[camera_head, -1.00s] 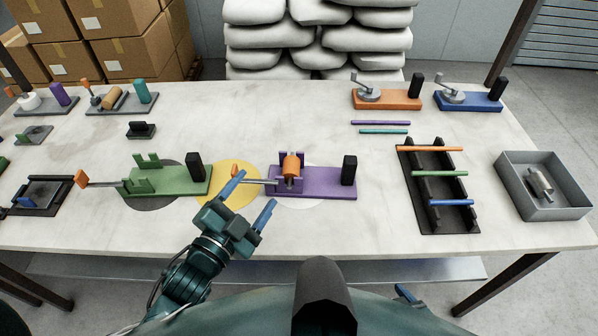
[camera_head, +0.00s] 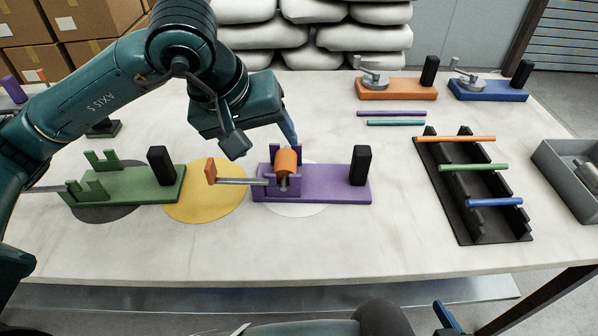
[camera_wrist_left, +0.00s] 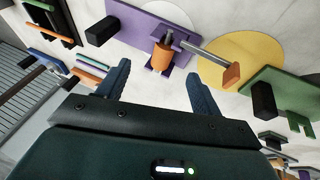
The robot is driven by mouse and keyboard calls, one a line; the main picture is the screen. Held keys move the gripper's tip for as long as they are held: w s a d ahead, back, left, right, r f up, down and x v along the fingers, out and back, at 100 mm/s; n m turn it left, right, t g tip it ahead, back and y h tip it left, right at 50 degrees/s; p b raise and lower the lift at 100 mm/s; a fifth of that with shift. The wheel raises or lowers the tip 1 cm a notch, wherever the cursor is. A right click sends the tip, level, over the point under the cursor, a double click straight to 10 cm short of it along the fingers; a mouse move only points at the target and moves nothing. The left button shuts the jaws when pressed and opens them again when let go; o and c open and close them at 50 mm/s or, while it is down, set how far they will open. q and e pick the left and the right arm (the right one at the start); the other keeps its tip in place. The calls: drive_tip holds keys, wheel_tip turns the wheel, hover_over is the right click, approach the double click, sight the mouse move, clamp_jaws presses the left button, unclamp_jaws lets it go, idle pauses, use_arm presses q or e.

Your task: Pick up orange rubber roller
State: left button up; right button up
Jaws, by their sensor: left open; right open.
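The orange rubber roller (camera_head: 287,161) sits in the uprights of the purple stand (camera_head: 325,183), on a metal shaft. It also shows in the left wrist view (camera_wrist_left: 160,57), ahead of and between my fingertips. My left gripper (camera_head: 288,130) is open and empty, above and just behind the roller in the head view. One of its fingers is mostly hidden by the hand there; both blue fingers show spread apart in the left wrist view (camera_wrist_left: 158,73). My right gripper (camera_head: 446,318) shows only as a blue finger at the bottom edge, clear of the table.
A shaft with an orange end block (camera_head: 210,173) reaches left from the purple stand over a yellow disc (camera_head: 205,205). A black post (camera_head: 360,165) stands at the stand's right end. A green stand (camera_head: 130,186) is left; a black rack (camera_head: 470,210) with coloured rods is right.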

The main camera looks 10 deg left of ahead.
use_arm(q)
drive_tip(key=w+a, duration=0.1)
hover_over(282, 162)
drive_tip(key=s+a, duration=0.1)
drive_tip(key=s, duration=0.2)
drive_tip(key=shift+t+y, duration=0.3)
wheel_tip(282, 162, down, 6)
drive_tip(key=shift+r, duration=0.1)
drive_tip(key=shift+x, duration=3.1)
drive_tip(key=shift+w+d+r, duration=0.1)
drive_tip(key=shift+w+r, duration=0.05)
drive_tip(key=shift+w, duration=0.05)
drive_tip(key=c, duration=1.1)
